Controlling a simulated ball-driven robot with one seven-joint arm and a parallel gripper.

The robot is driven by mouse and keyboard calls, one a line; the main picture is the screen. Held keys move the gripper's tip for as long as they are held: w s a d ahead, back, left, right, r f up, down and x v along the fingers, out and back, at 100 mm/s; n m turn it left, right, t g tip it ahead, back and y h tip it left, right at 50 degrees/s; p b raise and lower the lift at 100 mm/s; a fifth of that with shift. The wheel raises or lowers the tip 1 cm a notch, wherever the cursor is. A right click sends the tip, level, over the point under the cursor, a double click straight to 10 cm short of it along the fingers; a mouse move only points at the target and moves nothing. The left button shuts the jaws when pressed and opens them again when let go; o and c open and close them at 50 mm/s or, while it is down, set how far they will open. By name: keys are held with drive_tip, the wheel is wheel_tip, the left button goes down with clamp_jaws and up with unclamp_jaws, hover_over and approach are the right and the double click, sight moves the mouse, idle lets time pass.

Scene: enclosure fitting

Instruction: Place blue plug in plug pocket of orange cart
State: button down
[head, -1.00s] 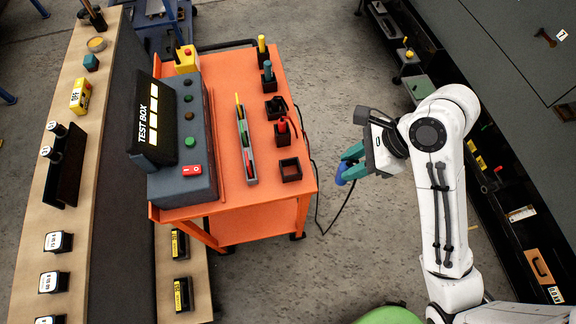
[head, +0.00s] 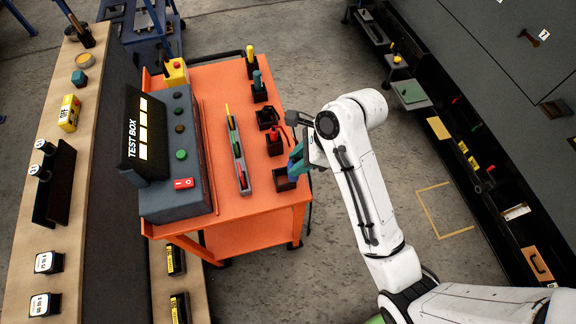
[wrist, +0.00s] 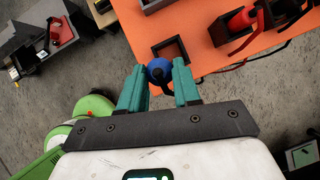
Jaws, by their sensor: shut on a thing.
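The blue plug (wrist: 158,71) is pinched between the teal fingertips of my gripper (wrist: 159,84). In the head view my gripper (head: 297,160) is at the right edge of the orange cart (head: 262,223), and the plug shows only as a small blue patch. An empty square black pocket (head: 284,179) sits at the cart's near right corner. In the wrist view this pocket (wrist: 169,47) lies just past the plug, and the plug overlaps its near edge in the picture. I cannot tell the plug's height above it.
More black pockets hold a red plug (head: 274,140), a teal plug (head: 258,86) and a yellow plug (head: 250,61). A grey tray (head: 239,156) and the test box (head: 179,160) stand to the left on the cart.

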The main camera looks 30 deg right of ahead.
drive_tip(key=w+f, duration=0.1)
drive_tip(key=w+a+f, duration=0.1)
drive_tip(key=f, duration=0.1)
drive_tip(key=shift+w, duration=0.2)
drive_tip(key=shift+a+f+p, duration=0.1)
drive_tip(key=shift+f+p, duration=0.3)
drive_tip(key=shift+f, duration=1.35)
drive_tip(key=c, duration=0.8)
unclamp_jaws()
drive_tip(key=shift+w, duration=0.1)
drive_tip(key=v, duration=1.2)
drive_tip(key=shift+s+d+f+n+g+h, duration=0.4)
drive_tip(key=shift+s+f+n+h, duration=0.8)
drive_tip(key=shift+s+n, duration=2.4)
drive_tip(key=shift+s+d+f+n+g+h, duration=0.5)
drive_tip(key=shift+s+f+n, duration=1.2)
drive_tip(key=shift+s+n, duration=1.9)
drive_tip(key=shift+s+d+f+n+g+h, duration=0.25)
drive_tip(key=shift+s+f+n+h, duration=0.95)
drive_tip(key=shift+s+n, duration=2.4)
